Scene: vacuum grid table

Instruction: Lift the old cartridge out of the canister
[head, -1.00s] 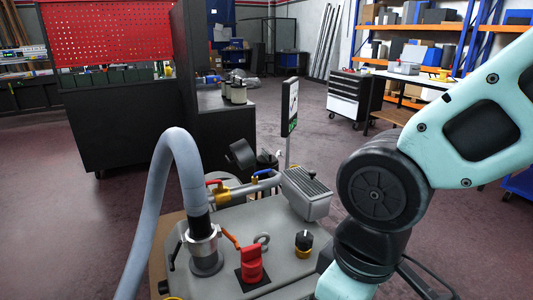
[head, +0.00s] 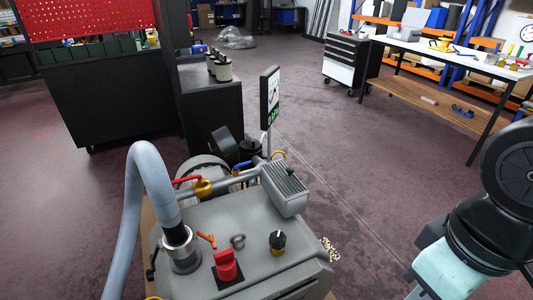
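I cannot make out the old cartridge in the head view. A dark round body (head: 250,149) and a black disc-like part (head: 223,144) stand behind the grey machine; I cannot tell whether either belongs to the canister. Parts of them are hidden by pipes and the machine's top. Pale cylinders with dark ends (head: 222,68), which look like filter cartridges, stand on the black cabinet farther back. My arm comes in at the right edge, well to the right of the machine. My gripper is out of the picture.
The grey machine top (head: 215,272) carries a hose (head: 140,190), a red switch (head: 227,266), a black-and-yellow knob (head: 277,241) and a ribbed grey box (head: 285,188). A display on a post (head: 270,97) rises behind. Open floor (head: 370,180) lies between machine and workbench (head: 440,95).

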